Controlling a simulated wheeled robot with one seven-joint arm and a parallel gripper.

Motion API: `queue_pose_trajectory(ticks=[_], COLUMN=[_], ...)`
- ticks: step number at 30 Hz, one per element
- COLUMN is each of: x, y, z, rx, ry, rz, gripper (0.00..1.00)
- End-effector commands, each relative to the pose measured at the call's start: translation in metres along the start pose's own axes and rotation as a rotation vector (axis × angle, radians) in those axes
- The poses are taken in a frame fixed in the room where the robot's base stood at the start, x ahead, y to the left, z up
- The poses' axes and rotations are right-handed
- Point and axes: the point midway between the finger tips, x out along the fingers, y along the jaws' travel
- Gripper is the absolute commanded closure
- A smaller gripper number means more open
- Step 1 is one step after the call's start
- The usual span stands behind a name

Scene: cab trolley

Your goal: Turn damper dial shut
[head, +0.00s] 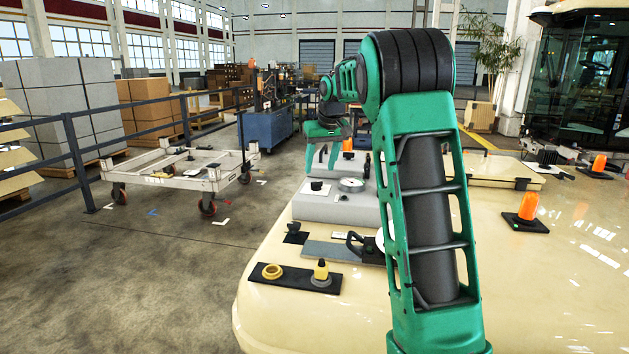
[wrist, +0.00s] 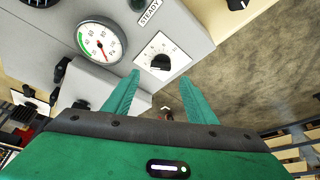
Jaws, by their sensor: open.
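A dial with a black knob (wrist: 160,62) on a white scaled plate sits on a grey box, in the wrist view just beyond my fingertips. I take it as the damper dial; no label naming it is readable. A dial with a black knob and white plate also shows on the grey box in the head view (head: 317,187). My gripper (wrist: 162,77) is open and empty, its two green fingers apart on either side of the view below the dial, not around the knob. In the head view my gripper (head: 321,168) hangs above and behind the box.
The grey box (head: 343,210) stands on a cream surface (head: 290,325) with black-based parts in front. A white trolley (head: 180,180) is left.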

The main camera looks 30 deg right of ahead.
Motion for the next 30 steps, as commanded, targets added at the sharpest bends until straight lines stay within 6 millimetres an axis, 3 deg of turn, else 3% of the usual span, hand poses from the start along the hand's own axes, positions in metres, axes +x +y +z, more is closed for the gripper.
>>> queue_pose_trajectory(ticks=[3,9,23,28,30], x=[0.023,0.049,0.061,0.061,0.061], y=[-0.001,-0.003,-0.003,-0.003,-0.003], z=[0.001,0.0,0.0,0.0,0.0], rx=[-0.001,-0.003,-0.003,-0.003,-0.003], ry=[-0.004,-0.002,0.0,0.0,0.0], rz=[0.0,-0.001,-0.001,-0.001,-0.001], gripper=[0.48,0.48,0.48,0.84,0.9])
